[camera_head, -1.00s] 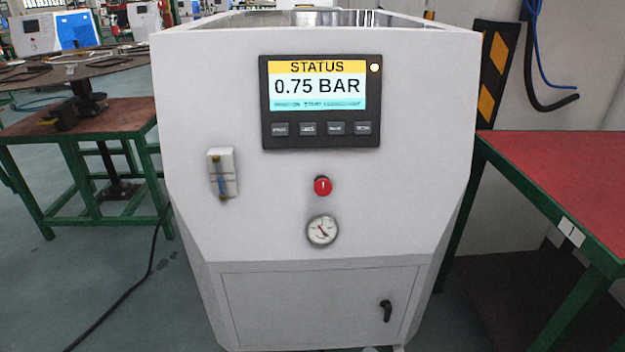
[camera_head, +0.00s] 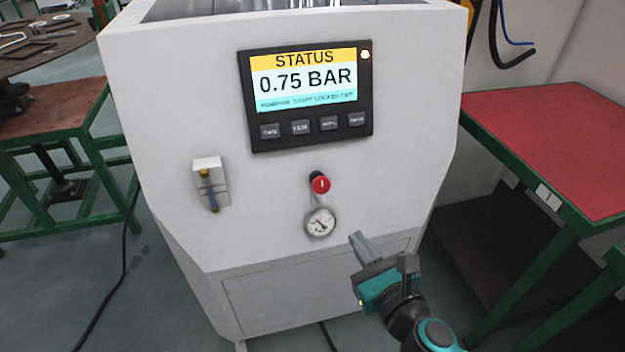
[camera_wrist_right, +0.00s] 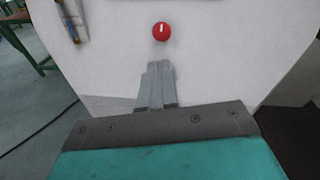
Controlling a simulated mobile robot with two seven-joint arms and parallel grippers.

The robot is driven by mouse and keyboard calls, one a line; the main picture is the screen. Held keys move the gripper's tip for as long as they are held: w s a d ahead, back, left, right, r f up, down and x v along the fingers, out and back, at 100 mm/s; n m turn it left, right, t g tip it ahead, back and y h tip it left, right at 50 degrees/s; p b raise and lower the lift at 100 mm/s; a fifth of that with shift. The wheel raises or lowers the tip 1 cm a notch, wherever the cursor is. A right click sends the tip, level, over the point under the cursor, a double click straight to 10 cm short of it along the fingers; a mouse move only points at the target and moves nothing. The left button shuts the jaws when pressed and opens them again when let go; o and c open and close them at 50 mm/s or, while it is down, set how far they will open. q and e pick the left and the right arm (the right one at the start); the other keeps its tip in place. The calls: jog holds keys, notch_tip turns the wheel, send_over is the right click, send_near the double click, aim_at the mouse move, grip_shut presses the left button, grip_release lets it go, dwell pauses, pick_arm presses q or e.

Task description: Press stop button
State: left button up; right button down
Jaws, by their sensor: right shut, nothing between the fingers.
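A round red button (camera_head: 320,184) sticks out from the white front of the generator cabinet (camera_head: 170,120), below the display panel and just above a round gauge (camera_head: 320,222). It also shows in the right wrist view (camera_wrist_right: 161,31), beyond the fingertips. My right gripper (camera_head: 357,238) is shut and empty, in front of the cabinet, below and to the right of the button and apart from it. In the right wrist view its closed fingers (camera_wrist_right: 159,67) point up toward the button. My left gripper is not in view.
A display panel (camera_head: 243,90) reads STATUS 0.75 BAR and has a row of small grey keys, labels too small to read. A small valve fitting (camera_head: 211,184) sits left of the button. A red-topped table (camera_head: 560,140) stands at the right, a green-framed table (camera_head: 60,125) at the left.

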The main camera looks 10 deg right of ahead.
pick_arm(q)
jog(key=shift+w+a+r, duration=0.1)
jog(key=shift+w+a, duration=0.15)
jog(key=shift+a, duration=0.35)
pick_arm(e)
jog(key=shift+w+a+m+h, duration=0.15)
jog(key=shift+w+m+h, duration=0.3)
jog(key=shift+m, duration=0.65)
jog(key=shift+w, duration=0.1)
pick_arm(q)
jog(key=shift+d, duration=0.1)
pick_arm(e)
jog(key=shift+w, duration=0.1)
send_near(323, 187)
jog(key=w, duration=0.3)
jog(key=w+f, duration=0.1)
jog(key=w, duration=0.1)
jog(key=shift+w+a, duration=0.2)
jog(key=shift+w, duration=0.1)
jog(key=shift+w+a+b, duration=0.1)
jog(key=shift+w+b, duration=0.2)
jog(key=shift+w, duration=0.2)
jog(key=shift+w+y, duration=0.1)
jog(key=shift+y, duration=0.15)
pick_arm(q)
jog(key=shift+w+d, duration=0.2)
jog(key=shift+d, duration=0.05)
